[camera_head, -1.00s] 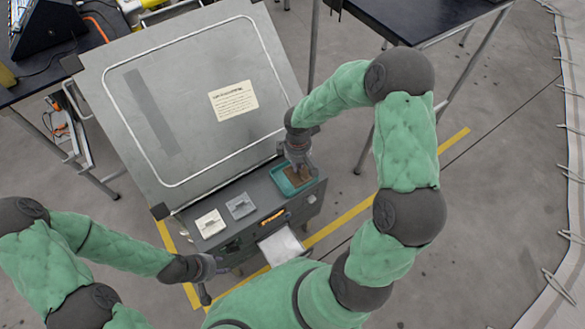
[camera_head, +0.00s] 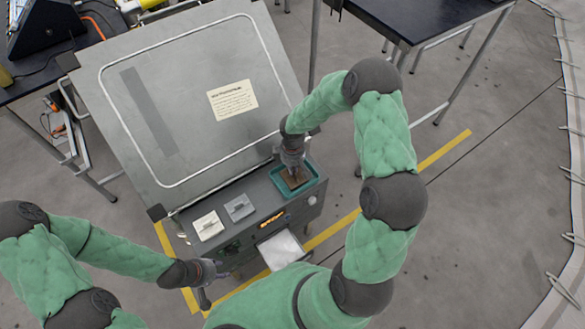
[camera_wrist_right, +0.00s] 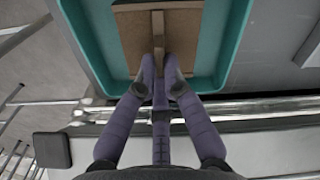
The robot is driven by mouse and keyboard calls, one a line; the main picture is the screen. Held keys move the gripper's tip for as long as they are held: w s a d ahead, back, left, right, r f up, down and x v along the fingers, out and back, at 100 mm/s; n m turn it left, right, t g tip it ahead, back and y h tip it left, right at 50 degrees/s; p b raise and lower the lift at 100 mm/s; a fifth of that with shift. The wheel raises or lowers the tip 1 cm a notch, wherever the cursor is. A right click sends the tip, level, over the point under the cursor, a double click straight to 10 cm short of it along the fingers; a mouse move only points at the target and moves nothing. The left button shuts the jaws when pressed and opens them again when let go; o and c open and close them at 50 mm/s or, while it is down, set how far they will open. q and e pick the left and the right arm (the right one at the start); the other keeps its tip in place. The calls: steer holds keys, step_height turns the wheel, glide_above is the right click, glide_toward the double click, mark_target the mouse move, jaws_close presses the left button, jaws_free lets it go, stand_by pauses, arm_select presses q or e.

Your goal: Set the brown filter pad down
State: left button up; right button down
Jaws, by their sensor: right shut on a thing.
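The brown filter pad (camera_head: 297,180) is in the teal tray (camera_head: 319,178) at the right end of the grey cabinet's front ledge. In the right wrist view the brown pad (camera_wrist_right: 194,42), with its upright handle, lies within the walls of the teal tray (camera_wrist_right: 229,62). I cannot tell whether it touches the tray floor. My right gripper (camera_head: 292,168) is over the tray. In the wrist view its purple fingers (camera_wrist_right: 159,72) close on the pad's handle. My left gripper (camera_head: 219,269) is low at the cabinet's front left, away from the tray; its opening is unclear.
A white pad (camera_head: 208,225) and a grey pad (camera_head: 239,207) lie on the ledge left of the tray. An open drawer (camera_head: 281,250) with a white content juts out below. The large grey lid (camera_head: 185,110) stands raised behind. A black table (camera_head: 430,25) is at upper right.

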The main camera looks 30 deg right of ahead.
steer(key=shift+f, duration=0.1)
steer(key=shift+f, duration=0.1)
steer(key=c, duration=1.4)
jaws_free()
steer(key=shift+o, duration=0.2)
